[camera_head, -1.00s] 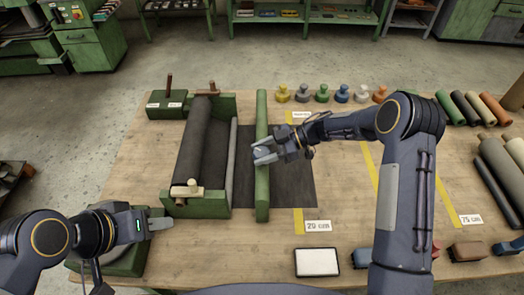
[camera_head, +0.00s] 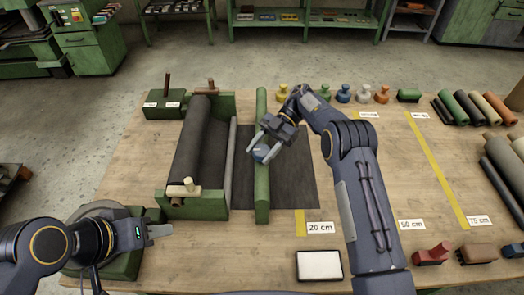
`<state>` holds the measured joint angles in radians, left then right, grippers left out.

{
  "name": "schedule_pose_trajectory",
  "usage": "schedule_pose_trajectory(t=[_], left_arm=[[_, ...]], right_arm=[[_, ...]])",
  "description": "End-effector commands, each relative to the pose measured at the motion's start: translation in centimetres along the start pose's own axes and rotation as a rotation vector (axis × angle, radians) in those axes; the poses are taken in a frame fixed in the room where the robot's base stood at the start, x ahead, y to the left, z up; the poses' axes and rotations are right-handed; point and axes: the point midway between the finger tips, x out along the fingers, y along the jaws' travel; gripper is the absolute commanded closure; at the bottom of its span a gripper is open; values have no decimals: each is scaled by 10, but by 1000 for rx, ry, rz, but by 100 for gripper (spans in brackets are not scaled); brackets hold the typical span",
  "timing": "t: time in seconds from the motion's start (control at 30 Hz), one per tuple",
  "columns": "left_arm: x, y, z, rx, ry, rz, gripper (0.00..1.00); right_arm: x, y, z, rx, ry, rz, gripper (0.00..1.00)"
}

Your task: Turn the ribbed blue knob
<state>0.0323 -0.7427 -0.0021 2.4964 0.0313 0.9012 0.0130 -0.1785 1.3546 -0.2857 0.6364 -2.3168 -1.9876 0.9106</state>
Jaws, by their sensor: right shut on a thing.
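A small blue knob (camera_head: 261,153) sits on the green crossbar (camera_head: 262,205) that lies over the dark sheet. Its ribs are too small to make out. My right gripper (camera_head: 263,149) is shut on this knob, with a finger on either side of it, reaching in from the upper right. The fingers hide part of the knob. My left gripper (camera_head: 161,231) hangs at the lower left, clear of the knob, over the table by a green device. Its fingers are seen nearly edge-on, so their gap does not show.
A dark roll (camera_head: 196,150) lies in a green stand left of the crossbar. Small coloured knobbed pieces, including a blue one (camera_head: 343,94), line the back edge. Rolls (camera_head: 480,108) lie at the right. A white pad (camera_head: 319,265) lies in front.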

Motion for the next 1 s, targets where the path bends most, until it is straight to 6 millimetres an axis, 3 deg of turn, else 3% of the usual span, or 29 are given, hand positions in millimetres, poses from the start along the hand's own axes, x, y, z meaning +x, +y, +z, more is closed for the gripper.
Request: schedule_pose_trajectory(t=[0.5,0.53,0.67,1.0], left_arm=[[1,0,0,0,0,0,64],[1,0,0,0,0,0,64],[1,0,0,0,0,0,64],[0,0,0,0,0,0,64]], right_arm=[[0,0,-1,-7,4,-19,76],[1,0,-1,-7,4,-19,50],[0,0,-1,-7,3,-18,33],[-1,0,-3,-8,2,-17,32]])
